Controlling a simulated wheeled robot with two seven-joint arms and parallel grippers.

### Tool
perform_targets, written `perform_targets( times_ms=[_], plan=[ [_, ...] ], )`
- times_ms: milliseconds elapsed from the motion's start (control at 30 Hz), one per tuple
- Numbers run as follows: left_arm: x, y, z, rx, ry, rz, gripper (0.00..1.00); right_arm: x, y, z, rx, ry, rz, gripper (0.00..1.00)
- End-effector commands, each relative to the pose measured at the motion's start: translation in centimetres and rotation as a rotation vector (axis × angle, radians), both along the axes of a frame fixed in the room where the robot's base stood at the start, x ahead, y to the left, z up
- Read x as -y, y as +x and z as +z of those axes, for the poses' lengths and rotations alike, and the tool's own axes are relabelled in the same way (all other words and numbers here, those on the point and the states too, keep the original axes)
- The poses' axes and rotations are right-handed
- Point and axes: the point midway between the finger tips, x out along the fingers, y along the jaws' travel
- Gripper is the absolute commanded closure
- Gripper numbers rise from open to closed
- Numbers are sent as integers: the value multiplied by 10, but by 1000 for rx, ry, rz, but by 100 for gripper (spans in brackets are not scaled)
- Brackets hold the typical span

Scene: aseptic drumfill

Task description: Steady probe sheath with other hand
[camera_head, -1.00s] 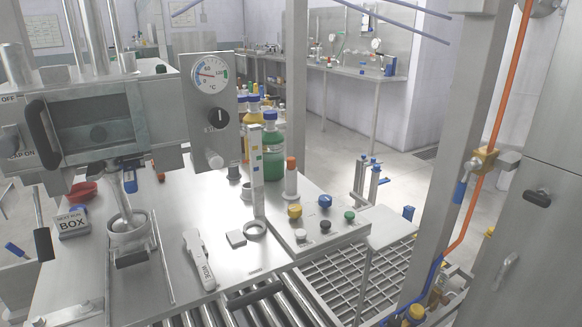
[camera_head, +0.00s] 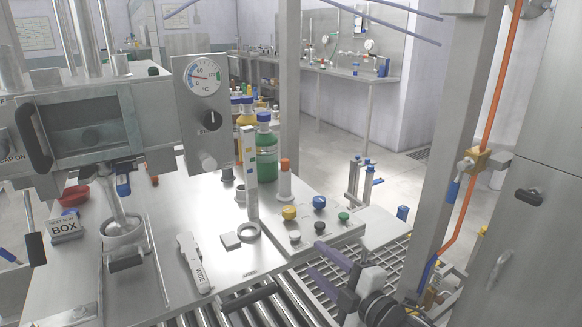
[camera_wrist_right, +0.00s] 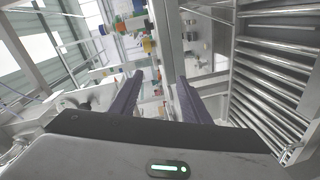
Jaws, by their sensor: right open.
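I cannot tell for sure which item is the probe sheath. A white upright tube with an orange cap (camera_head: 285,181) stands on the steel table (camera_head: 200,280), and a tall white strip with coloured marks (camera_head: 249,172) stands left of it. My right gripper (camera_head: 314,260) is open and empty at the lower right, over the table's right edge and the grating, apart from both. Its two dark fingers also show spread in the right wrist view (camera_wrist_right: 160,76), with nothing between them. My left gripper is not in view.
A small panel with coloured knobs (camera_head: 289,212) lies between the tube and my right gripper. A steel post (camera_head: 450,130) stands at the right. Bottles (camera_head: 265,150) stand behind.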

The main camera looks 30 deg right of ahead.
Motion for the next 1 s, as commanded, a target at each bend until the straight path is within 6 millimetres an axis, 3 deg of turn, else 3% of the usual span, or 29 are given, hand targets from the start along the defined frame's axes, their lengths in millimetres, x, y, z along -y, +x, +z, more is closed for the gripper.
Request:
perform_targets(
  times_ms=[33, 133, 400, 600, 800, 1000],
  plan=[
    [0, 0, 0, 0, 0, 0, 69, 11, 14, 30, 64, -79, -2, 57],
    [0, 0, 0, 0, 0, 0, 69, 37, 43, 77, 144, -142, -51, 57],
    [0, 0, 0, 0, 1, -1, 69, 78, 124, 82, 51, 375, -304, 57],
    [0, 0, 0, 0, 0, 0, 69, 77, 176, 96, -3, 780, -466, 57],
    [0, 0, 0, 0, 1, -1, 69, 63, 208, 120, -35, 1079, -587, 57],
    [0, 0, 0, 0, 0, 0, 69, 53, 219, 133, -49, 1217, -649, 57]
  ],
)
